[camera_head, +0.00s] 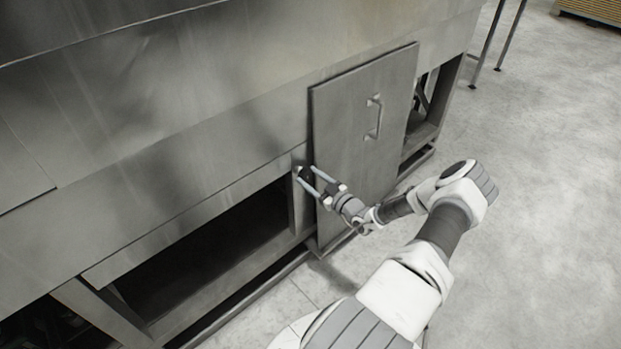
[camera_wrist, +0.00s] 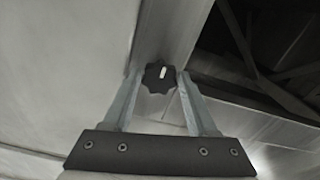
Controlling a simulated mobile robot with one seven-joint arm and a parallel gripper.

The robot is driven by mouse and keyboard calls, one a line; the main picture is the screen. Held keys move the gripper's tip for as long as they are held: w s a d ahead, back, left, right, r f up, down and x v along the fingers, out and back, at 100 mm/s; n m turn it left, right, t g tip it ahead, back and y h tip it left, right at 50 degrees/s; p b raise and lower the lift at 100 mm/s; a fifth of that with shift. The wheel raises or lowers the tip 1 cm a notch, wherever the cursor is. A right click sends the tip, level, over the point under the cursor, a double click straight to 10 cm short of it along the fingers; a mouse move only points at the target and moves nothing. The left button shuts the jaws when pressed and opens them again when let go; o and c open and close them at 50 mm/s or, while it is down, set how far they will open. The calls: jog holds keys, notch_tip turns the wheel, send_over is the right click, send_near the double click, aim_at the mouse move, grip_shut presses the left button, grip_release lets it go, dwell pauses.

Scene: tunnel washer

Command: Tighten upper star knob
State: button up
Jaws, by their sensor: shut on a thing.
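The upper star knob (camera_wrist: 160,76) is a small black lobed knob with a light mark at its centre, on a metal post of the machine frame. In the wrist view it sits between the two fingertips of my gripper (camera_wrist: 158,78), one on each side, and the gripper is shut on it. In the head view the dark knob (camera_head: 306,174) shows at the post beside the panel's left edge, partly hidden by the fingers of my gripper (camera_head: 308,175). No second star knob can be made out.
A grey metal panel (camera_head: 358,130) with a bar handle (camera_head: 374,117) stands just right of the knob. A dark opening (camera_head: 205,255) lies below the machine body on the left. Clear concrete floor (camera_head: 550,180) lies to the right.

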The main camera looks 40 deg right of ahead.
dwell(0.4)
jog(key=o, duration=1.1)
jog(key=shift+s, duration=0.1)
jog(key=s+d+p, duration=0.1)
jog(key=s+p, duration=0.2)
jog(key=s, duration=1.4)
jog(key=shift+s+d, duration=0.15)
